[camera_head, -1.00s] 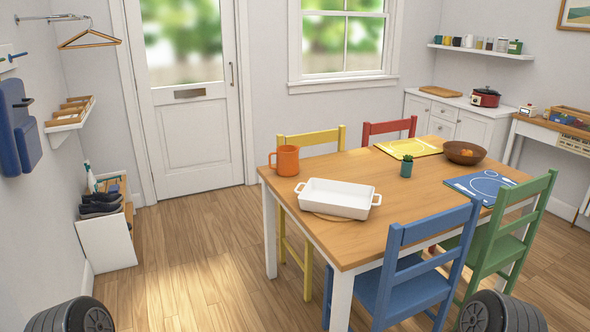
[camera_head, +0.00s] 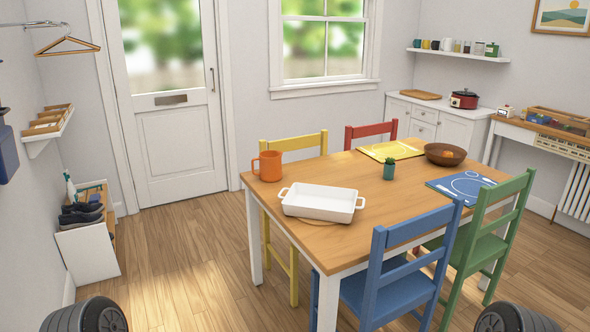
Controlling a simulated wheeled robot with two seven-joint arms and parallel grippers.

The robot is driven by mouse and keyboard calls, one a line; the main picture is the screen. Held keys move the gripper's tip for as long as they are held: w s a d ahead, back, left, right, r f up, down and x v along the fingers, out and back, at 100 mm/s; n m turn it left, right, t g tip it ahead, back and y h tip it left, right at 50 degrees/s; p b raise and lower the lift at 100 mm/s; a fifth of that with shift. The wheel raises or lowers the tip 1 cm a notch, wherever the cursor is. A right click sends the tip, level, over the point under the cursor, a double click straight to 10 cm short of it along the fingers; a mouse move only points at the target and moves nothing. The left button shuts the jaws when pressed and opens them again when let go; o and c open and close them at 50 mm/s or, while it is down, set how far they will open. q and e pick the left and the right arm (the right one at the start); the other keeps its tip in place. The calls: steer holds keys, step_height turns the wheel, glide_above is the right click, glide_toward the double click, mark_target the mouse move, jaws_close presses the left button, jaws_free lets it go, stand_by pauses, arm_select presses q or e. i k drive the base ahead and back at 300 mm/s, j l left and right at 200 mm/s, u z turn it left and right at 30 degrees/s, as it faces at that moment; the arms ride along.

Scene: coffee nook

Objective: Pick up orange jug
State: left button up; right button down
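The orange jug (camera_head: 269,167) stands upright on the far left corner of the wooden table (camera_head: 345,190). Its handle points left. It is behind the white baking dish (camera_head: 320,203) and apart from it. Neither of my grippers shows in the head view, so nothing is seen touching the jug.
A blue chair (camera_head: 398,270) and a green chair (camera_head: 487,235) stand at the table's near side. A yellow chair (camera_head: 294,147) and a red chair (camera_head: 371,132) stand behind it. A shoe rack (camera_head: 86,247) is at the left wall. The floor (camera_head: 190,255) left of the table is clear.

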mark_target(270, 161)
steer(key=i+j+z, duration=0.1)
steer(key=z, duration=0.3)
steer(key=i+j+z, duration=0.15)
steer(key=z, duration=0.25)
steer(key=j+z, duration=0.15)
steer(key=z, duration=0.2)
steer(key=i+j+z, duration=0.3)
steer(key=j, duration=0.5)
steer(key=i+j+z, duration=0.1)
steer(key=j+z, duration=0.2)
steer(key=j, duration=0.55)
steer(key=j+z, duration=0.3)
steer(key=j, duration=2.8)
steer(key=i, duration=0.05)
